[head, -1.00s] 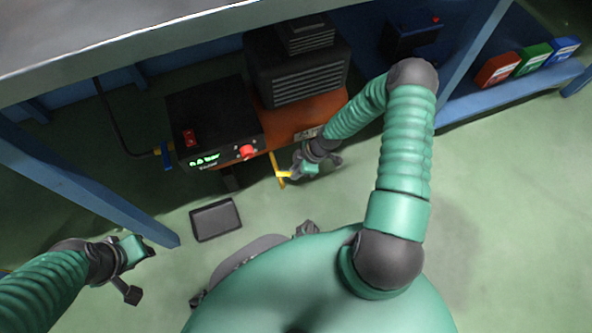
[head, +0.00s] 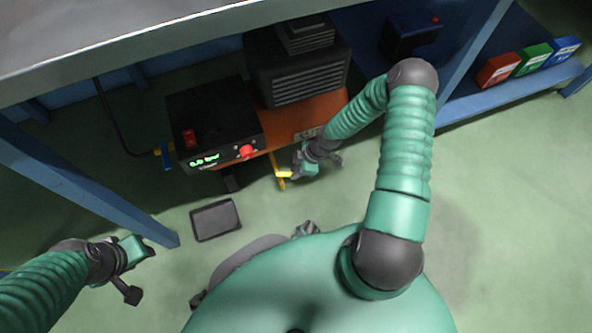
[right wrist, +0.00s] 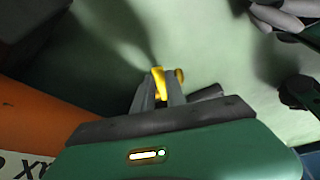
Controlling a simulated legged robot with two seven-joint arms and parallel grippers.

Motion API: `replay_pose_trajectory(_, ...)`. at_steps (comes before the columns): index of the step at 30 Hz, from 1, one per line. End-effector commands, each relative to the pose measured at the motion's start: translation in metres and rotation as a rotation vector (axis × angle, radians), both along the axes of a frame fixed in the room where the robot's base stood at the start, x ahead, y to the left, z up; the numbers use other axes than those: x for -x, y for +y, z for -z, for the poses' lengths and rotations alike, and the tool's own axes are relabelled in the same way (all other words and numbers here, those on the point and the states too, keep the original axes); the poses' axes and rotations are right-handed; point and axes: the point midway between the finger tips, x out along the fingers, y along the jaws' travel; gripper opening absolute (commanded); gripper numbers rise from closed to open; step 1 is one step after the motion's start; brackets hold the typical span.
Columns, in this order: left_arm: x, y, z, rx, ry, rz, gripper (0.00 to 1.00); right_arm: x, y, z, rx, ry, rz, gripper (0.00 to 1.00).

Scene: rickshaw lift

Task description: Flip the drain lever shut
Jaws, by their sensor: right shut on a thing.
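The yellow drain lever (head: 284,175) sits below the front of the orange compressor tank (head: 305,127) in the head view. My right gripper (head: 295,172) is at its right end. In the right wrist view, the fingers of my right gripper (right wrist: 161,90) are shut on the yellow lever (right wrist: 159,82), which shows between and just past their tips. The lever's pivot is hard to make out. My left gripper (head: 140,250) is at the lower left, far from the lever, with nothing visible in it; its finger gap is too small to judge.
A black control box (head: 212,125) with a red switch, red knob and green display stands left of the tank. A blue table leg (head: 90,185) slants at the left. A dark pedal-like plate (head: 215,220) lies on the floor. Coloured boxes (head: 498,70) sit at the right.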

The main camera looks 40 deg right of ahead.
Motion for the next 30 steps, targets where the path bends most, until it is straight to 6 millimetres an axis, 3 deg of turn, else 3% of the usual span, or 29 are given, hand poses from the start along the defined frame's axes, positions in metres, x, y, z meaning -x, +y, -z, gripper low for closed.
replay_pose_trajectory(12, 0.0, 0.0, -0.001, 0.0, 0.0, 0.0, 0.36, 0.0, -0.001, 0.0, 0.0, -0.001, -0.002, 0.0)
replay_pose_trajectory(17, 0.0, 0.0, -0.013, 0.0, 0.0, 0.0, 0.36, 0.0, 0.0, -0.003, -0.003, 0.0, -0.106, 0.0)
replay_pose_trajectory(25, 0.0, 0.0, -0.011, 0.0, 0.0, 0.0, 0.36, 0.0, 0.0, 0.0, 0.002, -0.001, -0.132, 0.0)
replay_pose_trajectory(26, 0.0, 0.0, -0.011, 0.0, 0.0, 0.0, 0.36, 0.0, 0.0, 0.0, 0.002, -0.001, -0.132, 0.19)
replay_pose_trajectory(30, 0.0, 0.0, -0.011, 0.0, 0.0, 0.0, 0.36, 0.0, 0.0, 0.0, 0.001, 0.0, -0.132, 0.37)
